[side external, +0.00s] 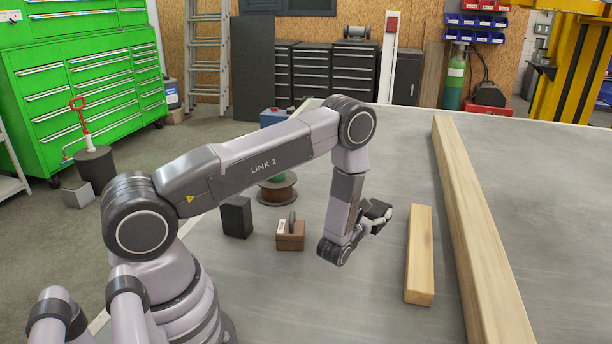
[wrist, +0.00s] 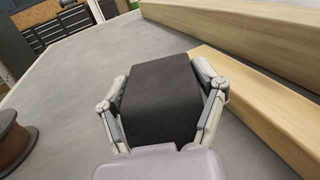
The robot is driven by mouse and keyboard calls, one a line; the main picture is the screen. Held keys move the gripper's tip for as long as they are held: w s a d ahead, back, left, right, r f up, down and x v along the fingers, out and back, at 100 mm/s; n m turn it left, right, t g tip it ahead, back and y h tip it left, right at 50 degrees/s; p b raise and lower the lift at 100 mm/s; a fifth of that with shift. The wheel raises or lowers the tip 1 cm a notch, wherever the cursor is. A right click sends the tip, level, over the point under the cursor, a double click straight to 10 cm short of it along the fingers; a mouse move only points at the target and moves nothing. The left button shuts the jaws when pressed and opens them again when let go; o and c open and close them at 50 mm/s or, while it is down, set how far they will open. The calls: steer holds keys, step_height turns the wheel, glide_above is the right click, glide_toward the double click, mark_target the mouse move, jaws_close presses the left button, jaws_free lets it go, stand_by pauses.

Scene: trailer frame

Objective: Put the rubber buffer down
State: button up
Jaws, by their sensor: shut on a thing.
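The rubber buffer (wrist: 158,100) is a black block between the two fingers of my gripper (wrist: 162,92) in the wrist view. The fingers press on its left and right sides. In the side view the black buffer (side external: 376,210) shows at the end of my arm, partly hidden by my gripper (side external: 382,216). It is tilted in that view. It is near the left side of the short wooden beam; I cannot tell how far it is above the grey table top (side external: 345,295).
A short wooden beam (side external: 420,255) and a long one (side external: 478,225) lie to the right. Bare table lies in front and beyond.

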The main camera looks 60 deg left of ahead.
step_height(320, 180, down, 8)
steer(key=shift+w+d+r, duration=0.1)
steer(key=shift+w+r, duration=0.05)
steer(key=shift+r, duration=0.05)
steer(key=shift+f, duration=0.15)
steer(key=o, duration=1.3)
